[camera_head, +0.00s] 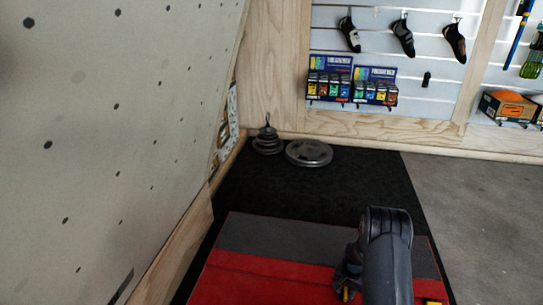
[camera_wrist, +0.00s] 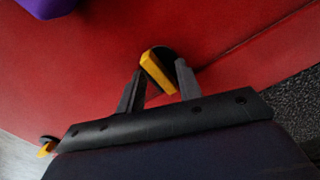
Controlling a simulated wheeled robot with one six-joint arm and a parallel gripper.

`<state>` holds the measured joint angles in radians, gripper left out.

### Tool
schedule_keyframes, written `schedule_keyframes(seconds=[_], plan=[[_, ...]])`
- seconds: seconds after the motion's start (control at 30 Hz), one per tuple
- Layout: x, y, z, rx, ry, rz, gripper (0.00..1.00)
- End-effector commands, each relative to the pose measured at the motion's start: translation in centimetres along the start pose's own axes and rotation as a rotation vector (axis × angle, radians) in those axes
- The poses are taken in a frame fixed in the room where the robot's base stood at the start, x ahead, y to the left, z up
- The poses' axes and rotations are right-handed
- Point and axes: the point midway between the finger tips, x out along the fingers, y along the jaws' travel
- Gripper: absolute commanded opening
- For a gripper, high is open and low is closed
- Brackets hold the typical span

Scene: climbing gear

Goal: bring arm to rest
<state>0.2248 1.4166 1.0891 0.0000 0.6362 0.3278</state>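My gripper (camera_wrist: 160,68) shows in the wrist view with its two dark fingers apart, over the red mat (camera_wrist: 245,30). A yellow and black piece (camera_wrist: 158,72) appears between the fingertips; I see no clear contact with either finger and cannot tell how far beyond them it lies. In the head view my dark arm stands at the lower right over the red and grey mat (camera_head: 275,240).
A purple thing (camera_wrist: 45,6) is cut off at the wrist view's top left. Another small yellow and black piece (camera_wrist: 47,147) is at lower left. In the head view, weight plates (camera_head: 309,153) lie by the back wall. A climbing wall (camera_head: 100,130) leans along the left. Grey floor at right is clear.

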Motion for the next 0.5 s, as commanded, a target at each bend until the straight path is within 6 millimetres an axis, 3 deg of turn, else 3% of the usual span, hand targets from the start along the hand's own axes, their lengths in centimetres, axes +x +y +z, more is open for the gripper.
schedule_keyframes(seconds=[0.5], plan=[[-0.02, 0.0, -0.01, 0.407, 0.0, 0.0, 0.34]])
